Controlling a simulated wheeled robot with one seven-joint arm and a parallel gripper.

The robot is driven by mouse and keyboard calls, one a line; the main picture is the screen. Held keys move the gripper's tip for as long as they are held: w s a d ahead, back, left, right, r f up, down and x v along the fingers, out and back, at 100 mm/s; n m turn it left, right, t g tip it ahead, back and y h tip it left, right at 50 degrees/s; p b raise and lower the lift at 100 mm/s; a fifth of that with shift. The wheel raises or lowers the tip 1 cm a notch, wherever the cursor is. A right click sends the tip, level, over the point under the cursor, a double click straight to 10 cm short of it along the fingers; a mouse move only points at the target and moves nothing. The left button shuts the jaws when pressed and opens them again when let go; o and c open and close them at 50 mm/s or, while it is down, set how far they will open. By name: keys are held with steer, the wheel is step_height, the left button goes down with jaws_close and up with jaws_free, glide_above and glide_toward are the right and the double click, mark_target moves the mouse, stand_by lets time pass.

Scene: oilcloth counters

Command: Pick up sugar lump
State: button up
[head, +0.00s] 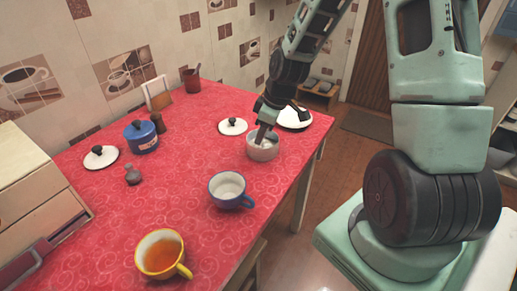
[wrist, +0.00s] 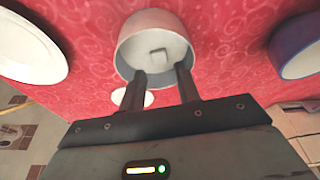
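The sugar lump (wrist: 158,54) is a small whitish block lying on the bottom of a round pale bowl (wrist: 130,62) in the wrist view. In the head view the bowl (head: 262,154) stands on the red counter, and I cannot make out the lump clearly there. My gripper (wrist: 160,76) is open, with its two dark fingers apart at the near rim of the bowl and nothing held between them. In the head view my gripper (head: 264,136) points down at the bowl, its tips partly hidden.
A white lid (head: 233,127) and a white plate (head: 295,122) flank the bowl. A blue mug (head: 228,193) stands in front; a yellow cup (head: 162,256) of tea is nearer. A blue pot (head: 141,138) stands left. The red counter (head: 200,160) is clear between them.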

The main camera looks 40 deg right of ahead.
steer(key=shift+x, duration=1.95)
steer(key=shift+s+d+f, duration=0.1)
steer(key=shift+s+d, duration=0.05)
jaws_close()
